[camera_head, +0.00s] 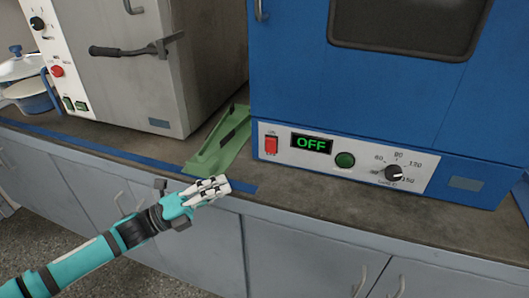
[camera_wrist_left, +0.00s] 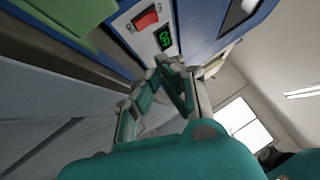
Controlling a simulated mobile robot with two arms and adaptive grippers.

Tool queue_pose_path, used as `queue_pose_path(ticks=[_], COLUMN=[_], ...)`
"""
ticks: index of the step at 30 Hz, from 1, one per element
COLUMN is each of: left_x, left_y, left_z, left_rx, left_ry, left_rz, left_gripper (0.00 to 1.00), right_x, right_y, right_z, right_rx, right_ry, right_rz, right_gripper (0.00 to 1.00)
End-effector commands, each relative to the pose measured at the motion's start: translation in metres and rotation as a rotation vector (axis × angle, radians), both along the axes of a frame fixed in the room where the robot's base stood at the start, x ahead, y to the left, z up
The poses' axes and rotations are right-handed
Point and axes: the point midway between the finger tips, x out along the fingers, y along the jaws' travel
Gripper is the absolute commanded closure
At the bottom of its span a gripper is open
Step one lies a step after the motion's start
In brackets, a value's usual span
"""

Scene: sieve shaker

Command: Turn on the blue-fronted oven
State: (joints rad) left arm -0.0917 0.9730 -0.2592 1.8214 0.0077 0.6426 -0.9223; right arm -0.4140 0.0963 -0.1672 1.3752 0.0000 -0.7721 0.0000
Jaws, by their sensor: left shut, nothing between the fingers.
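The blue-fronted oven (camera_head: 290,75) stands on the counter at the right of the head view. Its lower panel has a red switch (camera_head: 271,145), a display (camera_head: 311,143) reading OFF, a green button (camera_head: 345,160) and a black dial (camera_head: 393,173). In the left wrist view the red switch (camera_wrist_left: 146,19) and the display (camera_wrist_left: 164,38) lie just beyond the fingers. My left gripper (camera_head: 222,184) is shut and empty, at the counter's front edge, left of and below the red switch and apart from it. It also shows in the left wrist view (camera_wrist_left: 170,64). My right gripper is out of view.
A grey oven (camera_head: 160,90) with a lever handle stands to the left. A green object (camera_head: 220,148) lies on the counter between the ovens, close behind my left gripper. A pot (camera_head: 30,92) sits at the far left. The counter strip (camera_head: 330,200) before the blue oven is clear.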

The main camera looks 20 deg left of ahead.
Motion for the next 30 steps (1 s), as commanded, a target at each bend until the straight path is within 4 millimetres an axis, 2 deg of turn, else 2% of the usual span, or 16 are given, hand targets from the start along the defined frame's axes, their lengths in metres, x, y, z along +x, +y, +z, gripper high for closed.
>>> queue_pose_path(ticks=[6, 11, 25, 30], left_x=[0.001, 0.010, 0.068, 0.089], left_y=[-0.001, -0.010, -0.076, -0.073], left_z=[0.000, 0.004, 0.028, 0.034], left_rx=[-0.002, -0.004, -0.002, -0.001], left_ry=[0.002, 0.000, 0.000, 0.002], left_rz=[0.003, 0.002, 0.002, 0.005], left_gripper=[1.00, 1.00, 1.00, 1.00], right_x=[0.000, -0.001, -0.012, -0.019], right_y=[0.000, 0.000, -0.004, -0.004], right_z=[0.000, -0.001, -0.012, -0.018], right_rx=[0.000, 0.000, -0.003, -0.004], right_ry=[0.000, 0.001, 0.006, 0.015], right_rz=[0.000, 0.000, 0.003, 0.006], right_gripper=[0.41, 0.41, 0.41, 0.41])
